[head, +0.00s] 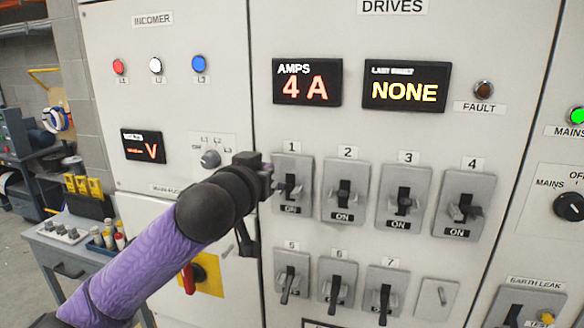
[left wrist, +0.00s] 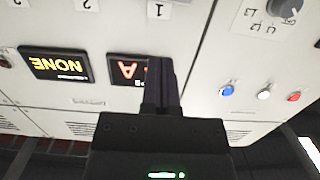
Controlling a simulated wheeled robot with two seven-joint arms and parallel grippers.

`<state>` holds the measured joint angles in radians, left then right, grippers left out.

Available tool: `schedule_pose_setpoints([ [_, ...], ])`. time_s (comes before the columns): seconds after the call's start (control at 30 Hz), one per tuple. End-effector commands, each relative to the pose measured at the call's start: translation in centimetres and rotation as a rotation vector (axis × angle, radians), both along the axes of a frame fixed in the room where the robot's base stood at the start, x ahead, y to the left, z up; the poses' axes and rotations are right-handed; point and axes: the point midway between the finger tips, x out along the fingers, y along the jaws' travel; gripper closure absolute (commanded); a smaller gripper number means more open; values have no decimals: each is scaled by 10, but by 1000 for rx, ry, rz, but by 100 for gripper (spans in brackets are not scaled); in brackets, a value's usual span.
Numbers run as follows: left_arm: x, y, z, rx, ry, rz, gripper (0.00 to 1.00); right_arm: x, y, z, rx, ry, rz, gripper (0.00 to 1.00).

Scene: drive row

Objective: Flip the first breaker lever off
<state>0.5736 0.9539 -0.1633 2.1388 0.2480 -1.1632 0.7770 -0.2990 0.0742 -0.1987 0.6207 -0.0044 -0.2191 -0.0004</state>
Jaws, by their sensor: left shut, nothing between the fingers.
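The breaker labelled 1 (head: 305,172) is a grey plate at the left of the upper row on the white drives panel. Its dark slot and grey lever (head: 292,188) show, with an ON label below. My left gripper (head: 270,181) is shut and empty, with its tips at the left edge of this breaker, beside the lever. I cannot tell whether they touch it. In the left wrist view, the shut dark fingers (left wrist: 161,88) point at the panel, which appears upside down; the lever is hidden there. My right gripper is not in view.
Breakers 2 (head: 344,190), 3 (head: 403,193) and 4 (head: 464,205) stand to the right. A lower row with breaker 5 (head: 292,275) is below. The amps display (head: 307,83) reads 4 A. A red rotary handle (head: 189,279) and a grey side bench (head: 75,250) are at the left.

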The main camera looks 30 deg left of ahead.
Motion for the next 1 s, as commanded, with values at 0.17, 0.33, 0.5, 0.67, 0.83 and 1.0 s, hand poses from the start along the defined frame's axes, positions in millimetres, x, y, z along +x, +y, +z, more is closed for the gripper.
schedule_pose_setpoints([
  [0.17,1,0,-2,0,1,0,100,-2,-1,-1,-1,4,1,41],
  [0.33,14,4,-2,-4,2,1,100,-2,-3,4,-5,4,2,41],
  [0.5,48,12,-4,-4,3,2,100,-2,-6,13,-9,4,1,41],
  [0.67,83,20,-7,-4,2,1,100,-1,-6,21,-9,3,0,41],
  [0.83,91,22,-28,4,6,-1,100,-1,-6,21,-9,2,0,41],
  [1.0,83,20,-45,2,4,-2,100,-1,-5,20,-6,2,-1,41],
])
